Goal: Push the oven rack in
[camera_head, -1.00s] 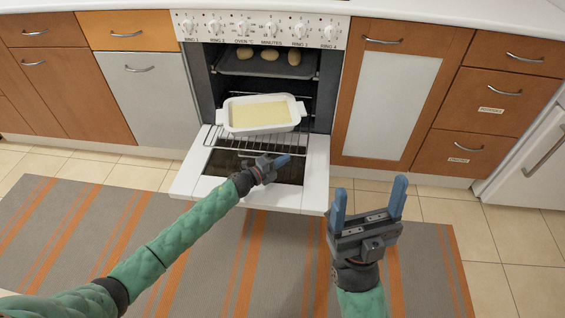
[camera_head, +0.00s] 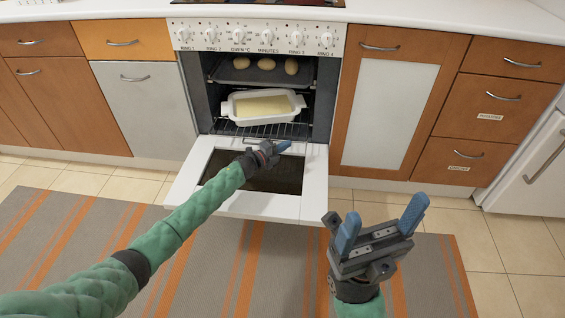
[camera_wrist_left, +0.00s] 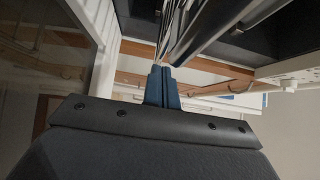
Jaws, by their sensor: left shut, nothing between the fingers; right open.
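The oven rack (camera_head: 287,130) is a wire rack in the lower part of the open oven. My right gripper (camera_head: 381,232) is open and empty, in front and right of the door.
An upper dark tray (camera_head: 238,74) in the oven carries three potato-like items (camera_head: 266,63). Cabinets (camera_head: 398,95) flank the oven. A striped rug (camera_head: 222,262) covers the floor in front, with free room above it.

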